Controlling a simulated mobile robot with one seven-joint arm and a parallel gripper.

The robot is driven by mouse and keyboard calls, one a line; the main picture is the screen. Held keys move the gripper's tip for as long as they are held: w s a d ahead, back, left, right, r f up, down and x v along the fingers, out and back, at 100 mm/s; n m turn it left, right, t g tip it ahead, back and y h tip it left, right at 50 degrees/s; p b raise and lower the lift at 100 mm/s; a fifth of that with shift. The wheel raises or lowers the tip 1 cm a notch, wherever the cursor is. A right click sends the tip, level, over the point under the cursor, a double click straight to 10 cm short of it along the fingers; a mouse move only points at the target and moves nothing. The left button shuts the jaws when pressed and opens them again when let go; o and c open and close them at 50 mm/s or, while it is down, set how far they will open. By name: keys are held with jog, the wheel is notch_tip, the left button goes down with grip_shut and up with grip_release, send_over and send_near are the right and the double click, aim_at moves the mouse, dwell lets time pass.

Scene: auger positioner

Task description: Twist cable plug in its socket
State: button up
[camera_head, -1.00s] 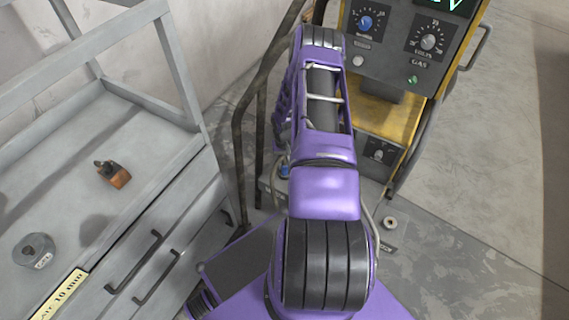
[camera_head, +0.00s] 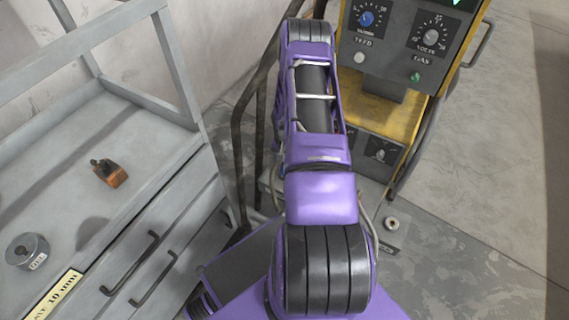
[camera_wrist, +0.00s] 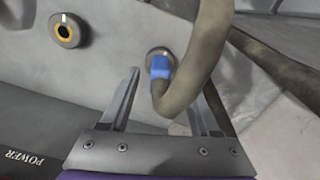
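The cable plug (camera_wrist: 162,68) shows in the wrist view as a blue collar on a thick grey-brown cable (camera_wrist: 207,48). It sits at a round metal socket (camera_wrist: 157,52) in a grey panel. The cable bends below the plug and rises to the upper right, covering part of the right finger. My gripper (camera_wrist: 170,79) is open, with one finger on each side of the plug and cable. Neither finger visibly grips the plug; whether the right one touches the cable I cannot tell. In the head view my arm hides the gripper, plug and socket.
A second socket with an orange ring (camera_wrist: 65,31) is at upper left in the wrist view. The yellow-and-black welding machine (camera_head: 385,115) stands beyond my arm. A grey drawer cabinet (camera_head: 165,235) is at left. A dark rail (camera_head: 238,150) runs between them. Floor at right is clear.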

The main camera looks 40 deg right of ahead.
notch_tip(320, 180, up, 17)
jog(key=p, duration=0.2)
jog(key=shift+r, duration=0.2)
dwell(0.5)
